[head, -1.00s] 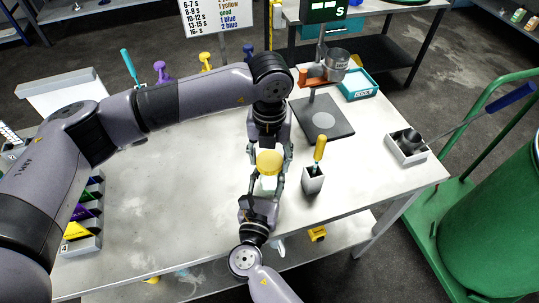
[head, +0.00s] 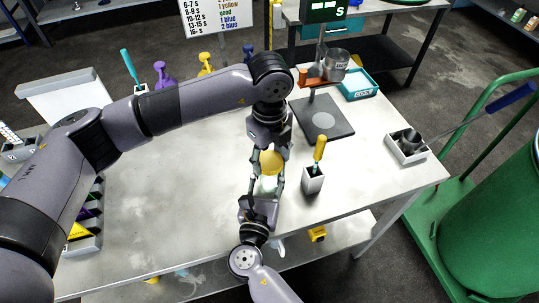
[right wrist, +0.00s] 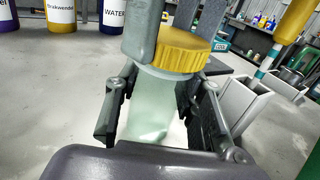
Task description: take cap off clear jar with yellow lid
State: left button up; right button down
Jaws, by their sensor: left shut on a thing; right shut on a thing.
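The clear jar (head: 268,185) is upright near the middle of the table, with its yellow lid (head: 271,161) at the top. My right gripper (head: 265,186) comes from the near side and is shut around the jar's body. My left gripper (head: 270,158) comes from the far side and is shut on the yellow lid. In the right wrist view, the lid (right wrist: 180,50) sits at the jar's mouth, looking slightly tilted. The pale, translucent jar body (right wrist: 152,105) is between my right fingers. I cannot tell whether the lid is loose from the rim.
A small holder (head: 312,181) with a yellow-handled tool stands close to the right of the jar. A dark plate (head: 335,128) lies behind it. A white box (head: 403,150) is at the right edge. The table left of the jar is clear.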

aim_at(270, 160)
pick_arm(q)
jog(key=shift+r, duration=0.15)
jog(key=shift+r, duration=0.95)
jog(key=shift+r, duration=2)
pick_arm(e)
jog(key=c, duration=1)
grip_release()
jog(key=shift+o, duration=0.2)
